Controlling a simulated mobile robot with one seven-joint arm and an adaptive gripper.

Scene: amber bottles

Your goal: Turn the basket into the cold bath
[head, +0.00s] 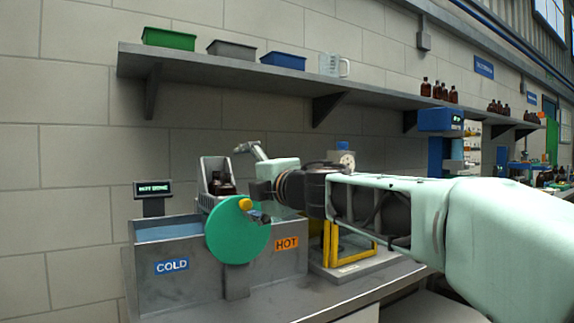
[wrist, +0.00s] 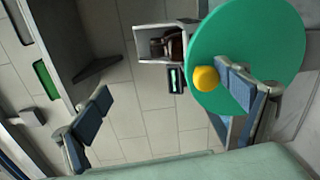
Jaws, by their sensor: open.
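The grey basket (head: 209,172) holds dark amber bottles (head: 222,184) and shows above the baths, behind the green wheel (head: 237,238). It also shows in the wrist view (wrist: 143,40). The cold bath (head: 165,230) is on the left, with bluish water and a COLD label. The wheel carries a yellow knob (head: 245,204) near its upper rim. My gripper (head: 262,205) is at the wheel's upper right. In the wrist view my gripper (wrist: 165,86) is open, its fingers wide apart. The knob (wrist: 205,79) appears by the right fingertip; I cannot tell if they touch.
A small display (head: 153,189) reading HOT DONE stands behind the cold bath. The HOT label (head: 287,243) is on the right part of the tank. A yellow frame (head: 345,248) stands right of it. A shelf (head: 250,72) with bins runs along the wall above.

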